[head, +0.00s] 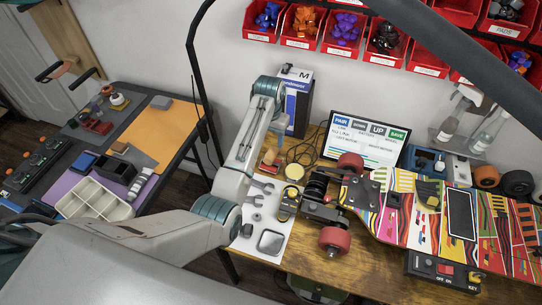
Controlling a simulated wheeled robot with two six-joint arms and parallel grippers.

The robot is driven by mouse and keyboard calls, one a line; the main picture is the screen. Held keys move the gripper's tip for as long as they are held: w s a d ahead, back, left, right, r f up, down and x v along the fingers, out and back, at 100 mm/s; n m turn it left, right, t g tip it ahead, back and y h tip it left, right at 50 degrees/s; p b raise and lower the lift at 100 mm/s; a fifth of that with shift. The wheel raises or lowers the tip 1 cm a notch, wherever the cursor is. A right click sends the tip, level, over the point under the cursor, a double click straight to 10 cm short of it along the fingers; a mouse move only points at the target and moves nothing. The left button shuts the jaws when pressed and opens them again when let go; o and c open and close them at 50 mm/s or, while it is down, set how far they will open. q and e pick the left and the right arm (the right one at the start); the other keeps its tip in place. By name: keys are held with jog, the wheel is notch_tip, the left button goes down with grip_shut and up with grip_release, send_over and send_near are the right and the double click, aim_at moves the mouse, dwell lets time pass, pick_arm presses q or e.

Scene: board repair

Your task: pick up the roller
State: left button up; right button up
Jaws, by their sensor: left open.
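My left arm comes in from the lower left and bends over the work table. My left gripper (277,132) points down at the back of the table, in front of a white and blue box. It is open. A small red and tan item (270,157) lies just below the gripper, apart from it; it may be the roller, but it is too small to be sure. My right gripper is not in view.
A colourful skateboard (425,205) with red wheels takes up the right of the table. A white sheet with tools (268,215), a yellow round tin (293,172) and coiled cable (303,150) lie close by. A screen (365,138) and the box (298,100) stand behind.

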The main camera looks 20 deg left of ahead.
aim_at(271, 152)
pick_arm(q)
notch_tip(271, 152, down, 3)
jog(key=shift+f, duration=0.1)
jog(key=shift+d+f+p, duration=0.1)
jog(key=shift+f+p, duration=0.45)
jog(key=shift+p, duration=0.1)
notch_tip(271, 152, down, 3)
jog(key=shift+w+d+f+p, duration=0.1)
jog(key=shift+f+p, duration=0.05)
jog(key=shift+p, duration=0.45)
jog(key=shift+f, duration=0.55)
jog(key=c, duration=1.2)
notch_tip(271, 152, up, 9)
jog(key=shift+w+f+b, duration=0.1)
jog(key=shift+b, duration=1.1)
jog(key=shift+r, duration=0.7)
